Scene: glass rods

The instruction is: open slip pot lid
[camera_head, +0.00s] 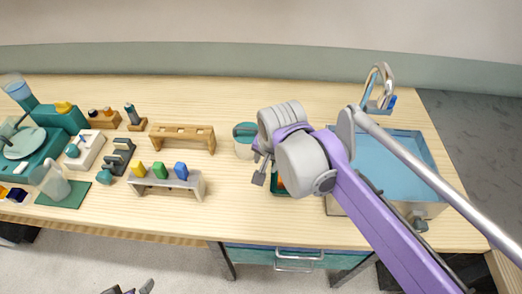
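A pale pot with a teal top (244,148) stands on the wooden table, left of my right wrist; it looks like the slip pot, with its lid seemingly on. My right gripper (260,172) points down just right of and in front of the pot. The wrist hides part of it, and I cannot tell its finger opening or whether it touches the pot. Only dark tips of my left gripper (130,289) show at the bottom edge, low and away from the table; its opening is unclear.
A sink basin (405,150) with a tap (378,85) is at right, partly behind my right arm. A wooden rack (182,135) and a stand with coloured blocks (168,183) are left of the pot.

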